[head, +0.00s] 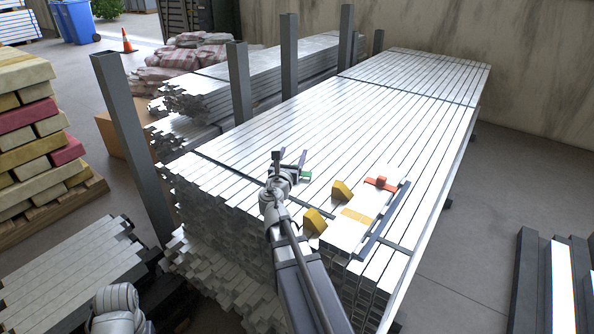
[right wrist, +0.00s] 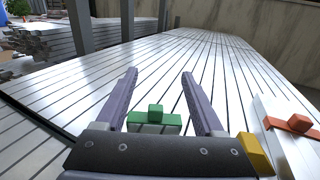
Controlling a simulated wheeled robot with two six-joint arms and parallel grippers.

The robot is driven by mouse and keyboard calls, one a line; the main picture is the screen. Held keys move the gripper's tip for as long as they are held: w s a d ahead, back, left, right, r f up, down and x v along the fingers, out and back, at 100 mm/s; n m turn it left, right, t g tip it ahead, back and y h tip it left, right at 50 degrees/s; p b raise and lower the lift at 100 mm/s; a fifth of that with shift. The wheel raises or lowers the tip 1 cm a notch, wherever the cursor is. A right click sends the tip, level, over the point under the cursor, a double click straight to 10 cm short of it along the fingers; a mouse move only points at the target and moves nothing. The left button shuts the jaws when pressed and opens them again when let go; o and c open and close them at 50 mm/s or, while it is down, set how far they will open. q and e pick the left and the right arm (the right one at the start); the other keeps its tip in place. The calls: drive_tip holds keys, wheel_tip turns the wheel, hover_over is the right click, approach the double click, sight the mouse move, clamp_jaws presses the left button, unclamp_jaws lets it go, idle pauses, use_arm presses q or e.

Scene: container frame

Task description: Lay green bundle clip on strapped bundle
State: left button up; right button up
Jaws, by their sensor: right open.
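The green bundle clip (head: 305,174) is a small flat green piece with a raised block. In the right wrist view the clip (right wrist: 153,119) shows between the two fingers, with a gap to each. It looks to be at the top of the strapped bundle (head: 400,115), a large stack of silver bars with dark straps; I cannot tell whether it touches. My right gripper (head: 291,157) is open over the bundle's near part, and its spread fingers (right wrist: 159,78) hold nothing. My left gripper is out of view.
A pale board with an orange-red clip (head: 380,184) and yellow patches lies right of my right gripper, with yellow wedges (head: 342,191) beside it. Grey upright posts (head: 240,85) stand along the bundle's left side. The bundle's far top is clear.

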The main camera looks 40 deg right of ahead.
wheel_tip(320, 180, down, 9)
drive_tip(key=b, duration=0.8)
drive_tip(key=shift+r, duration=0.15)
drive_tip(key=shift+w+d+r, duration=0.2)
drive_tip(key=shift+w+d, duration=0.2)
drive_tip(key=shift+d, duration=0.1)
drive_tip(key=shift+w+d+r, duration=0.2)
drive_tip(key=shift+w+d, duration=0.2)
drive_tip(key=shift+d, duration=0.1)
drive_tip(key=shift+x, duration=2.55)
drive_tip(key=shift+a, duration=0.1)
clamp_jaws()
